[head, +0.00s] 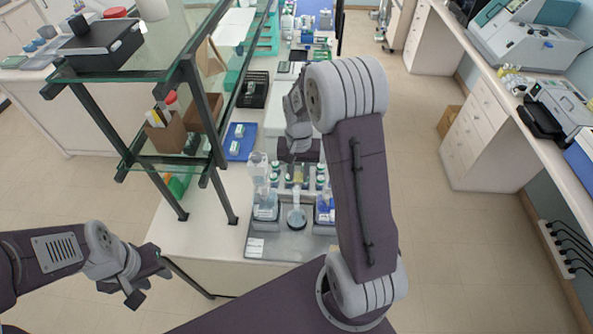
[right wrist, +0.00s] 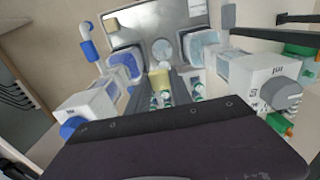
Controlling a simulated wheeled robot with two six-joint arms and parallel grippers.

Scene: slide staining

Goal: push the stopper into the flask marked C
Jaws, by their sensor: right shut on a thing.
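My right gripper (head: 298,172) is above the back part of the grey tray (head: 262,243), shut on a small yellowish piece, which seems to be the stopper (right wrist: 160,80). A clear flask (head: 297,216) stands in the middle of the tray, nearer to me than the gripper and apart from it. It also shows from above in the right wrist view (right wrist: 162,48). No letter C is readable on it. My left gripper (head: 151,285) is open and empty, off to the left of the bench's near end.
A clear vessel (head: 265,207) stands left of the flask and a blue one (head: 325,208) right of it. Several small green-capped vials stand behind. A glass shelf frame (head: 190,130) rises at the bench's left. The floor to the right is clear.

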